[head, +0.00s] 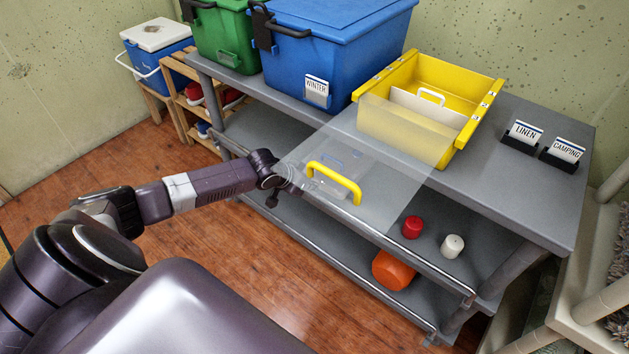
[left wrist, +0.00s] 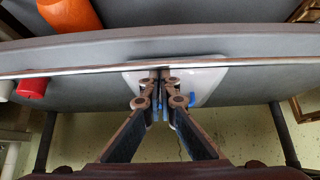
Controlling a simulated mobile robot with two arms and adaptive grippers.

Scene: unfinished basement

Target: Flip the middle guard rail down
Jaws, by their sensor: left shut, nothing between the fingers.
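The middle guard rail (head: 420,265) is a thin metal bar along the front edge of the grey rack's middle shelf. It also runs across the left wrist view (left wrist: 80,72). My left gripper (head: 296,187) is at the front of this shelf, near the rail's left-centre part. In the left wrist view its fingers (left wrist: 163,76) are together and empty, overlapping the rail in the picture. I cannot tell whether they touch it. A clear panel with a yellow handle (head: 334,182) hangs in front of the rack and partly veils the shelf. My right gripper is out of view.
A clear box with blue clips (left wrist: 207,75) lies behind the fingers. A red piece (head: 412,227) and a white piece (head: 452,245) are right of it; an orange item (head: 393,270) sits lower. Blue bin (head: 340,40) and yellow box (head: 480,92) stand on top.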

